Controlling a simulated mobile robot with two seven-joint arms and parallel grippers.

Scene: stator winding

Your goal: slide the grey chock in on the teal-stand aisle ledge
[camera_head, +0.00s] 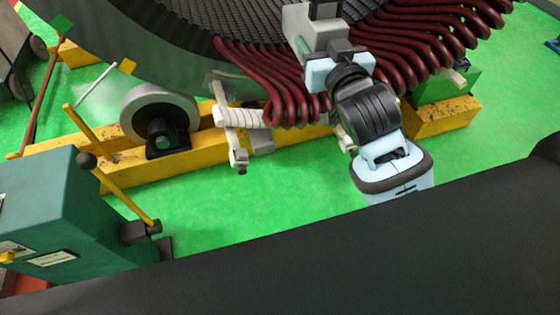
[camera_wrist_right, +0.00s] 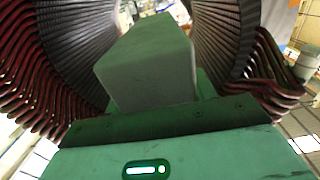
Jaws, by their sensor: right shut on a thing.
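My right arm reaches up the middle of the head view. Its gripper (camera_head: 318,32) is at the lower inner edge of the big stator, above the dark red coil ends. In the right wrist view the grey chock (camera_wrist_right: 150,72) is a plain block directly ahead of the gripper body, which is shut on it. The wrist view places the block between the two curved sides of the stator bore. The teal stand (camera_head: 60,222) is at the lower left of the head view. I cannot clearly pick out its aisle ledge. My left gripper is not in view.
Dark red coil ends (camera_head: 285,85) hang close on both sides of my right wrist. A yellow base beam (camera_head: 60,165) carries a grey roller (camera_head: 160,108). A levered yellow rod (camera_head: 125,200) leans by the teal stand. Green floor (camera_head: 280,185) is open in front.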

